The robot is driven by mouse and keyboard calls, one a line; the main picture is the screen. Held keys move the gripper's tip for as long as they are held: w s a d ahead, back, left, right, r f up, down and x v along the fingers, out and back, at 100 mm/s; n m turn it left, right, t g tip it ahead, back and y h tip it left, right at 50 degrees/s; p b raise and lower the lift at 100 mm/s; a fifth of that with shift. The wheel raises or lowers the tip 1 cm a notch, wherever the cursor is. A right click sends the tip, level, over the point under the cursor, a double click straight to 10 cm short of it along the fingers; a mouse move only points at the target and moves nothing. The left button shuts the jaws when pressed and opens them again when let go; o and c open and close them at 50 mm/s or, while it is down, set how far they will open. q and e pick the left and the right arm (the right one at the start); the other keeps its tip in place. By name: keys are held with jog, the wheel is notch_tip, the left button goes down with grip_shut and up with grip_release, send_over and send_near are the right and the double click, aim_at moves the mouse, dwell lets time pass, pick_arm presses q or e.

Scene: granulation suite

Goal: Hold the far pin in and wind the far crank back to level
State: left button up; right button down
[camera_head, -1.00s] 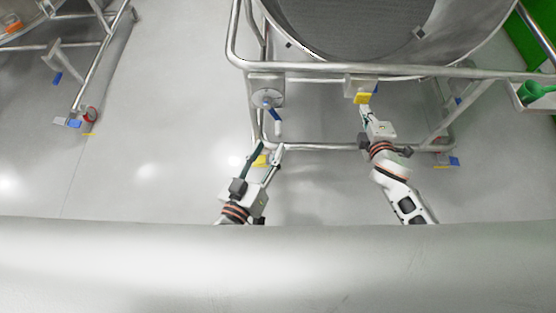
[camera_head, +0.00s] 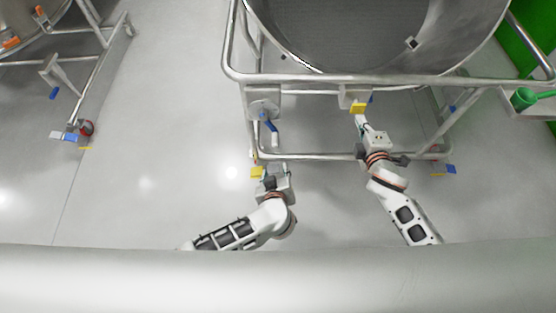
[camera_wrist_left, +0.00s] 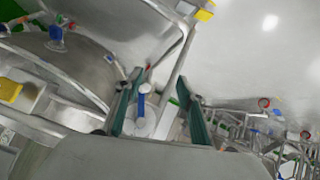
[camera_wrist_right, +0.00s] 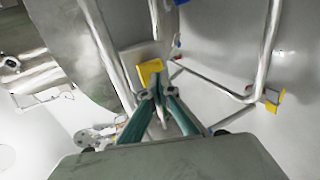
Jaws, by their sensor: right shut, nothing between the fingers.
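The crank has a grey round hub (camera_head: 262,107) on the frame's front, and its blue handle (camera_head: 270,127) points down, tilted slightly right. My left gripper (camera_head: 268,170) is below it, its fingers mostly hidden in the head view. In the left wrist view the left fingers (camera_wrist_left: 154,105) are open with the blue handle (camera_wrist_left: 142,100) appearing between them; I cannot tell if they touch. The yellow pin block (camera_head: 358,107) is on the frame to the right. My right gripper (camera_head: 363,120) is shut and empty, fingertips at the block (camera_wrist_right: 150,72); contact is unclear.
A large steel vessel (camera_head: 340,30) sits in the tubular frame (camera_head: 400,80). The frame's lower bar (camera_head: 330,156) runs between the arms. Another frame with a blue-pedalled castor (camera_head: 68,136) stands at the left. A green scoop (camera_head: 523,98) lies at the right. Floor at left is clear.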

aim_at(275, 142)
pick_arm(q)
jog(key=w, duration=1.2)
jog(key=shift+w, duration=0.15)
dwell(1.1)
